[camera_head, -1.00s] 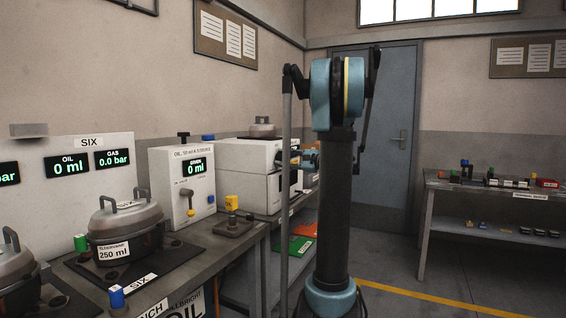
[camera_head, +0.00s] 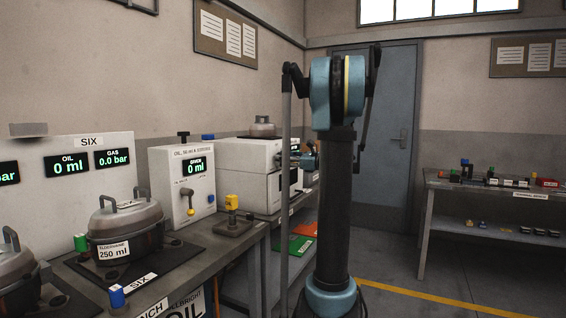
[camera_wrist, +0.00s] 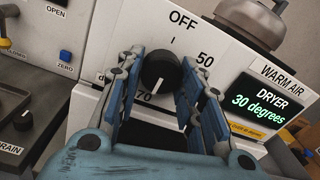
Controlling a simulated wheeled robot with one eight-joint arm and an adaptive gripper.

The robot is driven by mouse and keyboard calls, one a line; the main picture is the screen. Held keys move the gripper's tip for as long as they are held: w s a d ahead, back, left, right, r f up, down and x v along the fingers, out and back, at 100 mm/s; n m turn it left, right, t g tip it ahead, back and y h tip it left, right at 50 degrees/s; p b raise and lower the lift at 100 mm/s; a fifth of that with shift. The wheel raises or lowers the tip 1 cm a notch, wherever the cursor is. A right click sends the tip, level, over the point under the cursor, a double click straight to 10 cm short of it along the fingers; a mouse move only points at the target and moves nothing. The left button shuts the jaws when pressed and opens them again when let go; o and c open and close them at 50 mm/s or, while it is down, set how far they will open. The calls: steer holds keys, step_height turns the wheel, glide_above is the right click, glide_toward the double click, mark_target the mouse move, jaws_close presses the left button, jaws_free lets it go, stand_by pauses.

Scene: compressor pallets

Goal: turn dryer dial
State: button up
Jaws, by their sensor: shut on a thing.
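The dryer dial (camera_wrist: 160,70) is a round black knob with a white mark, on the white front of the dryer (camera_wrist: 236,55). The labels OFF, 50 and 70 stand around it. The white mark points down and slightly left, towards the 70. The dryer display (camera_wrist: 259,102) reads 30 degrees in green. My gripper (camera_wrist: 159,84) is shut on the dial, with one blue finger on each side. In the head view, my gripper (camera_head: 309,162) is small and partly hidden at the front of the white dryer (camera_head: 246,160); the dial cannot be seen there.
A metal lidded pot (camera_wrist: 252,20) sits on top of the dryer. A panel with a blue ZERO button (camera_wrist: 65,56) is at the left. In the head view, a bench with a pot (camera_head: 125,222) and an oil dispenser (camera_head: 182,180) stands left. Open floor (camera_head: 440,285) lies right.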

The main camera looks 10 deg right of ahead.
steer(key=shift+w+d+r+m, duration=0.15)
steer(key=shift+r+m, duration=0.05)
steer(key=shift+m, duration=0.3)
steer(key=o, duration=1.1)
steer(key=shift+c, duration=0.2)
steer(key=shift+f, duration=0.1)
steer(key=v, duration=1.2)
steer(key=shift+f, duration=0.1)
